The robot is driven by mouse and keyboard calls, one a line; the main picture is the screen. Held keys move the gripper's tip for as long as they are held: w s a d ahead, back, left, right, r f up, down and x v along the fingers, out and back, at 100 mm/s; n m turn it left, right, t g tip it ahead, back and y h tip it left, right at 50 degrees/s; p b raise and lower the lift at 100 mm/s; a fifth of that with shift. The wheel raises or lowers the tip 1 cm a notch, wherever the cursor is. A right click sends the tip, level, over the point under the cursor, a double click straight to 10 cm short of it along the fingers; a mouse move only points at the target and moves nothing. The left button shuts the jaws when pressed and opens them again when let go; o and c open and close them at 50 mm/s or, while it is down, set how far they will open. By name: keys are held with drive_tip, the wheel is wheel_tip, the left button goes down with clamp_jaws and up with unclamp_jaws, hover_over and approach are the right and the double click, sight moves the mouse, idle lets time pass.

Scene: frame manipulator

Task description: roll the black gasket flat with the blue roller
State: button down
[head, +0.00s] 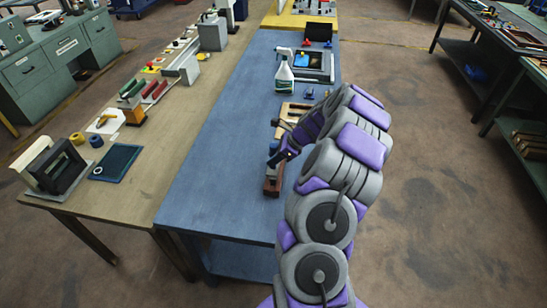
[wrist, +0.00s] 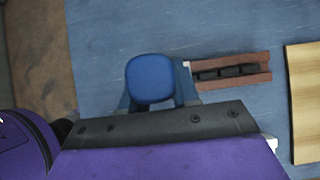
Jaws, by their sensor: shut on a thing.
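My gripper (head: 284,152) is over the blue table, shut on the blue roller (head: 273,149). In the wrist view the blue roller (wrist: 151,79) shows as a rounded blue end in front of the dark gripper edge. The black gasket (wrist: 226,73) lies along a reddish-brown wooden piece and shows as several dark lumps in a row. This wooden piece (wrist: 262,60) runs right from beside the roller. In the head view the brown piece (head: 272,188) lies just below the gripper. I cannot tell whether the roller touches the gasket; the gripper's fingertips are hidden.
A light wooden frame (head: 291,112) lies farther back, partly behind my arm; pale wood (wrist: 304,100) shows at the wrist view's right. A spray bottle (head: 284,74) stands beyond. The blue table (head: 215,170) is clear to the left. A cluttered tan bench (head: 150,180) adjoins it.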

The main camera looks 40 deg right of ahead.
drive_tip(key=shift+w+d+p, duration=0.5)
drive_tip(key=shift+d+p, duration=0.05)
drive_tip(key=shift+d, duration=0.3)
drive_tip(key=shift+w+d, duration=0.1)
drive_tip(key=shift+w+d, duration=0.3)
drive_tip(key=shift+d, duration=0.05)
drive_tip(key=shift+w+d+p, duration=0.45)
drive_tip(key=shift+w+d, duration=0.1)
drive_tip(key=shift+d, duration=0.1)
drive_tip(key=shift+w+d+p, duration=0.75)
drive_tip(key=shift+w+d, duration=0.3)
